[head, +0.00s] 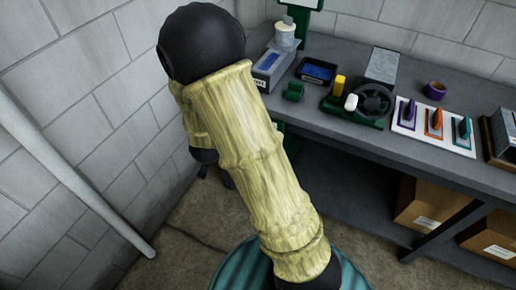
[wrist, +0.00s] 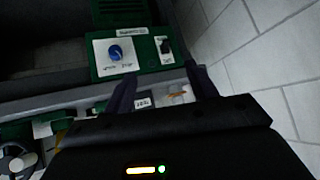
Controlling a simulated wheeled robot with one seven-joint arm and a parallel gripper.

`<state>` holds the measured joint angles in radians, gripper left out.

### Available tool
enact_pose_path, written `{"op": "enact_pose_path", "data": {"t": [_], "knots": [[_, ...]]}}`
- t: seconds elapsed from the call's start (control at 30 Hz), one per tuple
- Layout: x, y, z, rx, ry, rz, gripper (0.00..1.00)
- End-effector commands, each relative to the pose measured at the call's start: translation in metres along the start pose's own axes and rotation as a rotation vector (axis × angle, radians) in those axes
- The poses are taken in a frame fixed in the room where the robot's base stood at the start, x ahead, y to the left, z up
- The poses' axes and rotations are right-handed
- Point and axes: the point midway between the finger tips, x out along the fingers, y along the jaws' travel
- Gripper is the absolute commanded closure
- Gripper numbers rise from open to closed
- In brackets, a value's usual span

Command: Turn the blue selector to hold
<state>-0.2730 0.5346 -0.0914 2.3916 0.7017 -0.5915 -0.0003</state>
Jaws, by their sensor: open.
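The blue selector (wrist: 115,52) is a round knob on a white plate, set in a green panel (wrist: 155,68) in the wrist view. Small lettering sits below the knob, too blurred to read, so I cannot tell its setting. A black switch (wrist: 165,47) is on the panel to the right of the knob. My gripper (wrist: 162,90) is open, its two dark fingers apart and nothing seen between them. It shows below the panel in the wrist view, apart from the knob. In the head view my arm hides the gripper, and the selector is not visible.
A grey workbench (head: 330,134) holds a blue-fronted box (head: 270,68), a blue tray (head: 317,71), a black handwheel (head: 374,100), a purple roll (head: 435,90) and a board with coloured handles (head: 408,128). Cardboard boxes (head: 432,206) sit below. A block wall (head: 90,90) stands left.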

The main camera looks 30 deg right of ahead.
Motion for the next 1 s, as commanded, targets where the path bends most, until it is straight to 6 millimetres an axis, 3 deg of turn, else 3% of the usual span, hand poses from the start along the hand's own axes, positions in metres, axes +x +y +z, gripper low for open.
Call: {"op": "enact_pose_path", "data": {"t": [0.03, 0.1, 0.4, 0.6, 1.0], "knots": [[0.030, 0.004, 0.021, 0.010, 0.046, 0.036, 0.43], [0.052, 0.010, 0.032, 0.027, 0.123, 0.090, 0.43], [0.121, 0.045, 0.083, 0.015, 0.486, 0.342, 0.43], [0.131, 0.060, 0.108, -0.040, 0.699, 0.473, 0.43], [0.126, 0.063, 0.108, -0.056, 0.761, 0.509, 0.43]]}}
